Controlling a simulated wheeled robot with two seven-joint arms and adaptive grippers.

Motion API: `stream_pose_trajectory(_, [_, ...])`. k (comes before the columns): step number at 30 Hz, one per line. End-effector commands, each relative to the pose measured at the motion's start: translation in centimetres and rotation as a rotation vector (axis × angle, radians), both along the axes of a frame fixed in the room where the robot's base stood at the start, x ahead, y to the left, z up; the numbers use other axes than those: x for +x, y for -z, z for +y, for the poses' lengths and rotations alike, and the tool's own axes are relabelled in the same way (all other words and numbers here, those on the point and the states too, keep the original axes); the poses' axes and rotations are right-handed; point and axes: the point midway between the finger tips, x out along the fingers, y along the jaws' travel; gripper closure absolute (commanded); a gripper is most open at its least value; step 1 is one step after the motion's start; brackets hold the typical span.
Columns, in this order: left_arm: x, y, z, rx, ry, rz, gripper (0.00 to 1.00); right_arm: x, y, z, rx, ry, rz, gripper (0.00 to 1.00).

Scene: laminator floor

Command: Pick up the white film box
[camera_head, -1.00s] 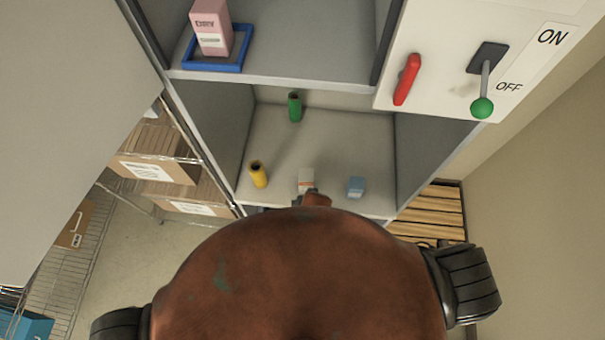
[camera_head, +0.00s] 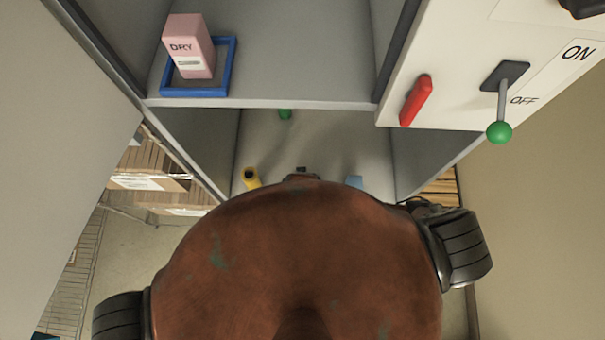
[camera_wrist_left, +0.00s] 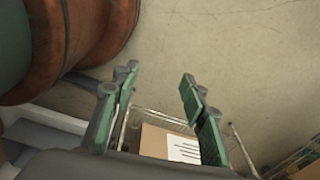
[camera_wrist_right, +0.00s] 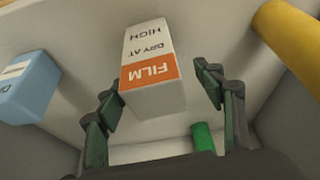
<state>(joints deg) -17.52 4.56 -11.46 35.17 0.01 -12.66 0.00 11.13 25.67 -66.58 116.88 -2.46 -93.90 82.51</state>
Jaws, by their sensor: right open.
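The white film box (camera_wrist_right: 150,62), with an orange band reading FILM and the text DRY AT HIGH, appears inverted in the right wrist view. My right gripper (camera_wrist_right: 156,84) is open, with one finger on each side of the box and a visible gap at the right finger. Whether the left finger touches the box I cannot tell. In the head view the box is hidden behind my own brown body. My left gripper (camera_wrist_left: 158,76) is open and empty above the floor, away from the cabinet.
The lower compartment also holds a yellow cylinder (camera_head: 251,177), a green cylinder (camera_head: 285,114) and a blue box (camera_head: 354,182). Above, a pink DRY box (camera_head: 189,50) stands in a blue tray (camera_head: 232,62). A red handle (camera_head: 416,100) and green-knobbed lever (camera_head: 499,131) are at right.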

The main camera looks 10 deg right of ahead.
Motion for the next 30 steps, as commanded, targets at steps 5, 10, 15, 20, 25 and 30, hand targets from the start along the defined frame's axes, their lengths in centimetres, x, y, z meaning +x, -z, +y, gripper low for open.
stream_pose_trajectory(5, [0.3, -1.0, 0.0, 0.000, 0.001, -0.004, 0.60, 1.2, 2.1, -1.0, -0.005, 0.001, -0.002, 0.38])
stream_pose_trajectory(10, [1.0, -1.1, -0.1, -0.001, 0.002, -0.014, 0.60, 1.8, 3.8, -1.0, -0.002, 0.002, -0.002, 0.38])
stream_pose_trajectory(15, [1.3, -1.1, -0.1, -0.001, 0.002, -0.018, 0.60, 1.8, 4.1, -1.1, 0.000, 0.003, -0.001, 0.38])
stream_pose_trajectory(20, [1.3, -1.1, -0.1, -0.001, 0.002, -0.017, 0.60, 1.8, 4.1, -1.1, -0.001, 0.004, 0.000, 0.43])
stream_pose_trajectory(25, [1.2, -1.1, -0.1, -0.001, 0.002, -0.016, 0.60, 1.8, 4.0, -1.1, -0.001, 0.004, 0.000, 0.54])
stream_pose_trajectory(30, [1.1, -1.1, 0.0, -0.001, 0.002, -0.014, 0.60, 1.7, 4.0, -1.1, 0.000, 0.004, 0.000, 0.66])
